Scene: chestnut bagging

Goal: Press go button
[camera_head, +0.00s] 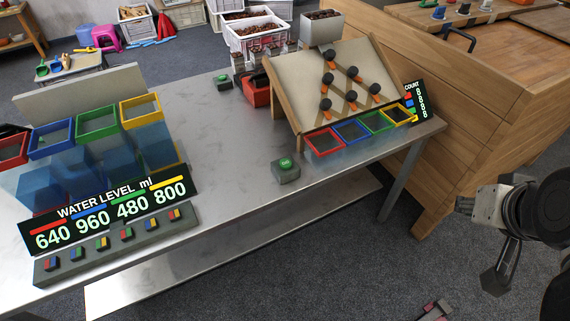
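A green button (285,162) sits on top of a small grey box (287,175) near the front edge of the metal table, below the sloped board. Its label is too small to read for certain. A second small grey box with a green button (222,80) stands farther back on the table. My gripper (497,281) hangs at the right side, over the floor and clear of the table, well to the right of the front button. Only a dark finger part shows clearly, so I cannot tell its opening. Nothing is seen in it.
The sloped board (350,55) with dark knobs stands behind the front button, with coloured bins (324,142) below it. A water level display (110,215) and coloured-frame tanks stand at left. A wooden cabinet (470,110) is at right. The table middle (215,140) is clear.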

